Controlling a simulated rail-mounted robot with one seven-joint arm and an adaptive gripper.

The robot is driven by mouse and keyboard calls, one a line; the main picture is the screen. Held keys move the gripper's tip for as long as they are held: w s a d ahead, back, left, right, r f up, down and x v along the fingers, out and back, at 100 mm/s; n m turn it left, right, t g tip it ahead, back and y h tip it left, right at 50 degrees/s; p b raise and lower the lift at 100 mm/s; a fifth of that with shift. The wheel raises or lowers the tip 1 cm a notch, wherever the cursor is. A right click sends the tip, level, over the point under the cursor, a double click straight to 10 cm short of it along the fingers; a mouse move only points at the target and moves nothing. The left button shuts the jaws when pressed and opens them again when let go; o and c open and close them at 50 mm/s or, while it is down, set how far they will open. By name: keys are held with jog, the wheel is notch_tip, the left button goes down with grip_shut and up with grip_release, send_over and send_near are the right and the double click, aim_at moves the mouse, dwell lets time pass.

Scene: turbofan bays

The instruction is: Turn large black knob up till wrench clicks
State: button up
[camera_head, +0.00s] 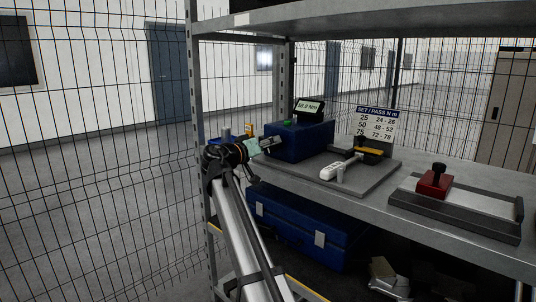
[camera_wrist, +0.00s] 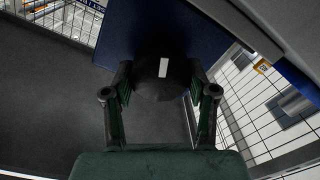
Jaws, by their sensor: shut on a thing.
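The large black knob (camera_wrist: 152,84) is in the middle of the wrist view, on a face of the blue box (camera_wrist: 140,32). It has a white mark, which looks about upright in that view. My gripper (camera_wrist: 160,88) has one finger on each side of the knob and is shut on it. In the head view my gripper (camera_head: 271,143) meets the left side of the blue box (camera_head: 303,142), and the knob is hidden there. A small display (camera_head: 309,107) on top shows a number in Nm, too small to read surely. I cannot clearly make out a wrench.
A grey plate (camera_head: 378,179) beside the box carries a white-handled tool (camera_head: 331,172) and a yellow-black part (camera_head: 368,152). A sign (camera_head: 378,121) lists set and pass values. A red block (camera_head: 435,182) sits on a fixture at right. The upper shelf (camera_head: 350,17) hangs above.

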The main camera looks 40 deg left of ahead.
jog(key=shift+w+m+b, duration=0.1)
jog(key=shift+m+b, duration=0.75)
jog(key=shift+m, duration=0.25)
jog(key=shift+r, duration=0.1)
jog(key=o, duration=1.1)
jog(key=shift+o, duration=0.2)
jog(key=s, duration=1.2)
jog(key=shift+d, duration=0.3)
